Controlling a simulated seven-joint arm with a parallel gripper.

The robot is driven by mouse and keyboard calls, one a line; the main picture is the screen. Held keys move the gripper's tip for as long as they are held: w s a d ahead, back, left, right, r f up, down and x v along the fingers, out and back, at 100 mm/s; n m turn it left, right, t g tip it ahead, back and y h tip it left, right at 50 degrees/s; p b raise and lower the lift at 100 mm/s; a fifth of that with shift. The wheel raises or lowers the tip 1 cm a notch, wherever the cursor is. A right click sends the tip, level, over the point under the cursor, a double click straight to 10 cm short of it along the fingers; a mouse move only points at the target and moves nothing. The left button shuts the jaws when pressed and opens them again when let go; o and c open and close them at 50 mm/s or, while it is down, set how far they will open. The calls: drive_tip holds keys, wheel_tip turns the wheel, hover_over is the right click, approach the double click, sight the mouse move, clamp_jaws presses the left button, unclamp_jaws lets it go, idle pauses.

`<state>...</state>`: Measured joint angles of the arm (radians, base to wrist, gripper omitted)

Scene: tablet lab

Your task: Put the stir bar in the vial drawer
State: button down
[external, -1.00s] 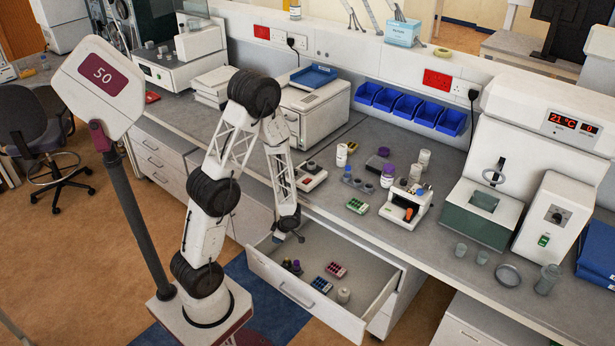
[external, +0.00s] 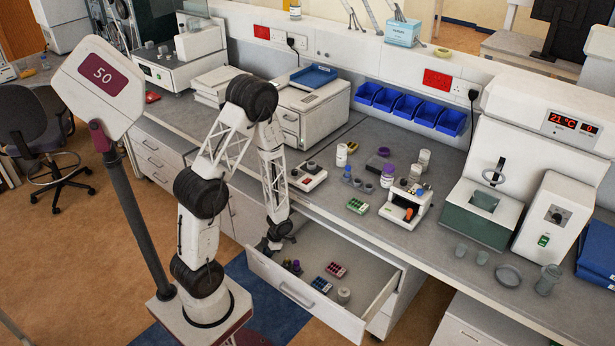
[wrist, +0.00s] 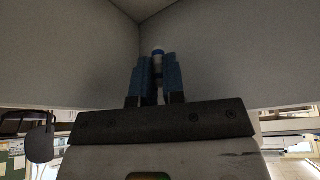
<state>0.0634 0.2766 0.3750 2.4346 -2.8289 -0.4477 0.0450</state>
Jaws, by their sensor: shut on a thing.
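My gripper (external: 266,246) points down at the left end of the open vial drawer (external: 335,314), close to its corner. In the wrist view my gripper (wrist: 158,78) has its blue fingers close together on a small white piece with a blue band, the stir bar (wrist: 158,53). Its tip shows between the fingertips; the rest is hidden by the fingers. Pale walls meeting in a corner lie just beyond the fingertips. The external view does not show the stir bar clearly, nor whether it touches the drawer floor.
The drawer also holds small dark and purple-capped vials (external: 296,267), a red rack (external: 336,270), a blue-green rack (external: 321,285) and a pale jar (external: 344,295). Its back and right floor is bare. The bench edge overhangs the drawer's back.

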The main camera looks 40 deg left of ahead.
drive_tip(key=shift+s, duration=0.1)
drive_tip(key=shift+f, duration=0.2)
drive_tip(key=shift+f, duration=2.05)
drive_tip(key=shift+f, duration=0.15)
drive_tip(key=shift+f, duration=1.65)
drive_tip(key=shift+f, duration=0.1)
drive_tip(key=c, duration=1.2)
unclamp_jaws()
